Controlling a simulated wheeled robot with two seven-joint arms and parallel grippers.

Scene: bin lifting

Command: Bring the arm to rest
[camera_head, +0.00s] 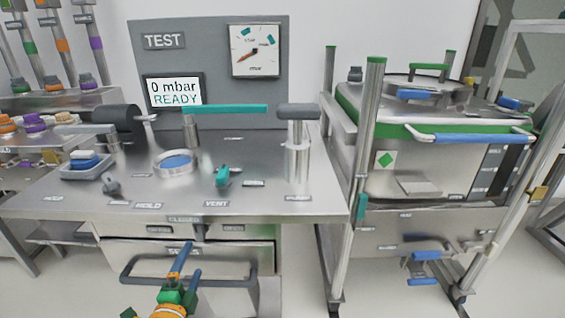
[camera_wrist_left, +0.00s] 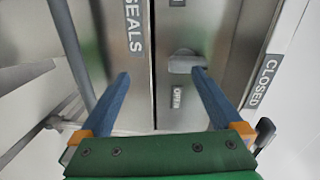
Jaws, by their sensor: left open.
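My left gripper (camera_head: 184,262) has blue fingers on a green body and shows at the bottom of the head view, left of the middle. It is in front of the bench drawers, close to the dark bar handle (camera_head: 130,268). In the left wrist view the two blue fingers of this gripper (camera_wrist_left: 162,74) stand wide apart with nothing between them. Behind them are metal fronts with a SEALS label (camera_wrist_left: 134,28) and a small grey latch (camera_wrist_left: 184,64) near the OPEN label. My right gripper is in neither view.
The steel test bench (camera_head: 120,200) carries a round dish (camera_head: 177,162), a teal valve handle (camera_head: 222,175) and a grey tray (camera_head: 86,167). A wheeled frame (camera_head: 365,150) with a green-rimmed bin (camera_head: 440,160) stands at right. Some floor between bench and frame is clear.

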